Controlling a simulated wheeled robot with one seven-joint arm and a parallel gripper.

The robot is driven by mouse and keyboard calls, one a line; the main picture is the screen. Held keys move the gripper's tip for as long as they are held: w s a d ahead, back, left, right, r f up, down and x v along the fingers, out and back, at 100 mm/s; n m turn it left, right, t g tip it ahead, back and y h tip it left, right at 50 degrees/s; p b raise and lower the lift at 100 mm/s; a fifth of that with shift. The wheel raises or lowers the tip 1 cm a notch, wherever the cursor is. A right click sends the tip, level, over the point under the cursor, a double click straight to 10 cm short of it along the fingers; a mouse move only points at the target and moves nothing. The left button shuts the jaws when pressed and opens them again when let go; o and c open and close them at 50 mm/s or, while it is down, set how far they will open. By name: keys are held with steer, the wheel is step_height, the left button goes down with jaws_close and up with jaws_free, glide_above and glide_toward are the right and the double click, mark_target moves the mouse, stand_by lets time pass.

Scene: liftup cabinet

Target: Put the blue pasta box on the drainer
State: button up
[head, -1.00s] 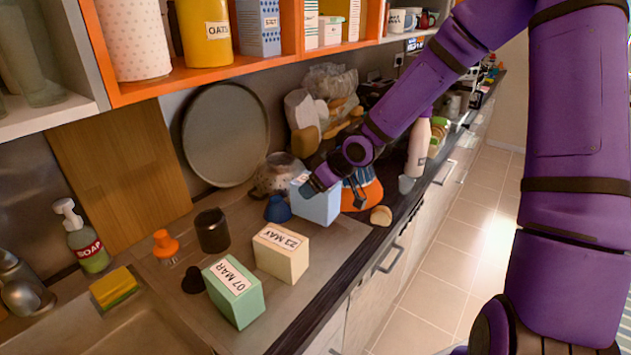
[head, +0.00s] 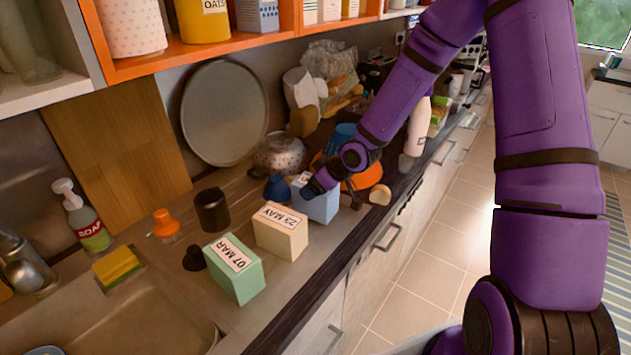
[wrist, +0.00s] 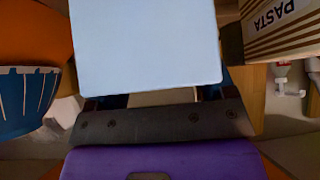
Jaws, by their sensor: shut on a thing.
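The light blue pasta box (head: 318,203) is held by my gripper (head: 312,188), just behind the cream box on the counter. In the wrist view its plain pale blue face (wrist: 145,50) fills the space ahead of my gripper (wrist: 150,97), which is shut on it. I cannot tell whether its base touches the surface. The drainer looks to be the metal draining surface (head: 178,285) beside the sink. The cream box (head: 281,236) marked 23 MAY and the green box (head: 235,272) marked 07 MAR stand there.
A dark cup (head: 212,210), an orange stopper-like item (head: 166,225) and a small blue item (head: 277,188) stand nearby. An orange bowl (head: 370,174) lies behind the held box. A striped box labelled PASTA (wrist: 275,25) is close at right in the wrist view. Shelves overhang the back.

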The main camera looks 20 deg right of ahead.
steer(key=shift+f, duration=0.55)
stand_by(0.5)
steer(key=o, duration=1.3)
steer(key=shift+r, duration=7.1)
steer(key=shift+s+d+f, duration=0.1)
steer(key=shift+s+d, duration=1.35)
steer(key=shift+s, duration=0.75)
steer(key=shift+s+d+r, duration=0.1)
steer(key=shift+s+d, duration=1.4)
steer(key=shift+s, duration=0.75)
steer(key=shift+s+d+f, duration=0.1)
steer(key=shift+s+d, duration=1.35)
steer(key=shift+s, duration=0.75)
